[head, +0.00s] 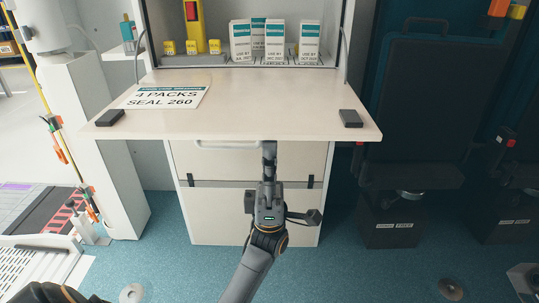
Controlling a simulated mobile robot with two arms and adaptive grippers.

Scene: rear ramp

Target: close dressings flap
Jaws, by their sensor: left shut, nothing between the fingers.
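The dressings flap (250,103) is a pale panel that lies open, flat like a shelf, in front of the cabinet opening. My left gripper (269,150) is shut and empty, at the middle of the flap's front edge. Its tips are at or just under that edge; I cannot tell if they touch. My right gripper is not in view.
White dressing boxes (275,42) and a yellow device (193,25) stand inside the cabinet (147,35). Below the flap are drawers (250,215) with a handle. A dark seat (420,110) stands at right, a ramp (45,215) at left.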

